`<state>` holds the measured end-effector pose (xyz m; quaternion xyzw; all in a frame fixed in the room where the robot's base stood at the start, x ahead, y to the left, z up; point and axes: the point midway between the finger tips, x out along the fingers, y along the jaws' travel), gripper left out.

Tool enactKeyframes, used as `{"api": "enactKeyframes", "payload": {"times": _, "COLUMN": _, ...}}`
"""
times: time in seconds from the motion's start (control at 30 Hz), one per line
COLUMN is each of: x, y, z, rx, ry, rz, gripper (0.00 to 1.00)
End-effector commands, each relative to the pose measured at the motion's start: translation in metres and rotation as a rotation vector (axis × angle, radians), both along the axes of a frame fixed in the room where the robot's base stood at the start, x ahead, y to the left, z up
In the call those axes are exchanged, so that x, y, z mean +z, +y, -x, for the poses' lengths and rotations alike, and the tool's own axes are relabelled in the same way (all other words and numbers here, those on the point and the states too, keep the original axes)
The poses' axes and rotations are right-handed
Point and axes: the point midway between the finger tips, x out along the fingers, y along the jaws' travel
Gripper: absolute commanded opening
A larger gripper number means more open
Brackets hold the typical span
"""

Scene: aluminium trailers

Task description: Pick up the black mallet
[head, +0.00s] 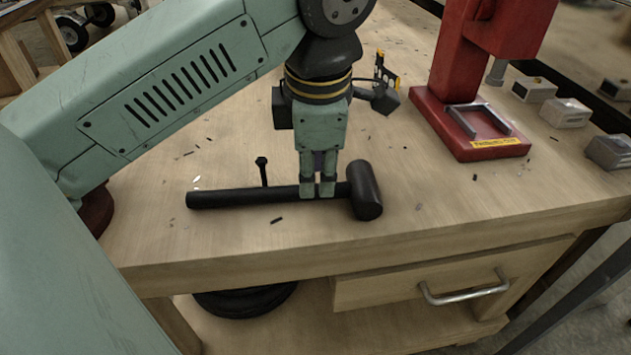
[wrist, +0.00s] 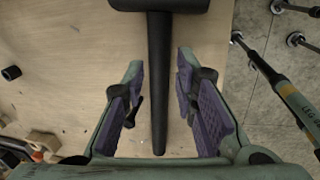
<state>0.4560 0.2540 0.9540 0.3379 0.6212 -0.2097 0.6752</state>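The black mallet (head: 245,196) lies on the wooden workbench near its front edge, handle to the left and cylindrical head (head: 364,190) to the right. My gripper (head: 318,190) points down over the handle, close to the head. In the wrist view the mallet's handle (wrist: 159,110) runs between my two spread fingers, with a visible gap on each side. My gripper (wrist: 160,72) is open there and holds nothing. The mallet's head is partly cut off at the top of that view. In the head view my fingers hide a short part of the handle.
A black bolt (head: 262,171) stands just behind the handle. A red press (head: 465,120) stands on the bench (head: 440,215) at the back right, with several small grey blocks beyond it. Small dark shavings are scattered about. A drawer with a metal handle (head: 465,293) is below the front edge.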

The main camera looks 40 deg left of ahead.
Motion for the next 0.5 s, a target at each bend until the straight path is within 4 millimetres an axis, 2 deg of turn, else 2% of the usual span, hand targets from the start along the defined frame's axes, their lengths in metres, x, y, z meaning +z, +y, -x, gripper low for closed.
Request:
{"api": "enactKeyframes", "payload": {"times": 0.03, "x": -0.012, "y": 0.002, "z": 0.000, "rx": 0.001, "ry": 0.001, "rz": 0.000, "gripper": 0.26}}
{"api": "enactKeyframes", "payload": {"times": 0.2, "x": -0.038, "y": 0.005, "z": -0.003, "rx": -0.002, "ry": 0.002, "rz": 0.001, "gripper": 0.26}}
{"api": "enactKeyframes", "payload": {"times": 0.5, "x": -0.040, "y": 0.007, "z": -0.005, "rx": -0.002, "ry": 0.000, "rz": 0.000, "gripper": 0.25}}
